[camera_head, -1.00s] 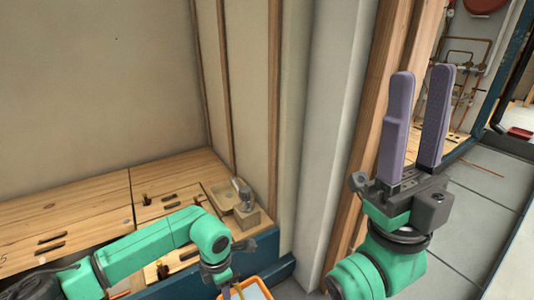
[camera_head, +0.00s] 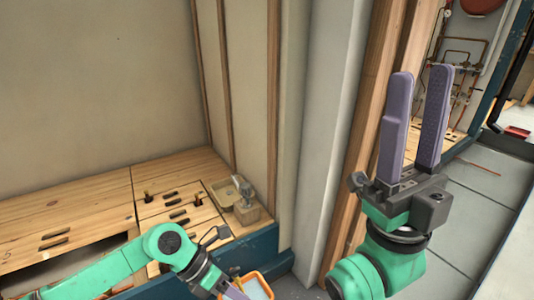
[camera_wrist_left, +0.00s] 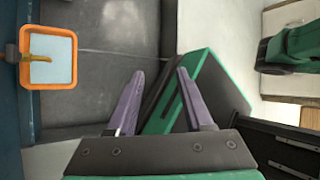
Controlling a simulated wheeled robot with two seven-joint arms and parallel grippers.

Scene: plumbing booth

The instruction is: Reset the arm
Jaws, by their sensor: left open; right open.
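My right gripper (camera_head: 421,78) stands upright at the right of the head view, its two purple fingers apart with nothing between them. My left arm comes in low from the left of the head view, and its gripper (camera_head: 234,292) shows only partly at the bottom edge. In the left wrist view the left gripper (camera_wrist_left: 160,80) has its purple fingers spread, with a clear gap and nothing held. Green and dark parts of my own body lie behind and to the right of those fingers.
An orange-rimmed tray (camera_wrist_left: 48,30) with a yellowish item in it lies left of the left fingers, apart from them. A wooden bench (camera_head: 80,205) with slots and a small fitting (camera_head: 243,190) is at left. A grey post (camera_head: 330,150) stands between the arms. Copper pipes (camera_head: 458,75) are at upper right.

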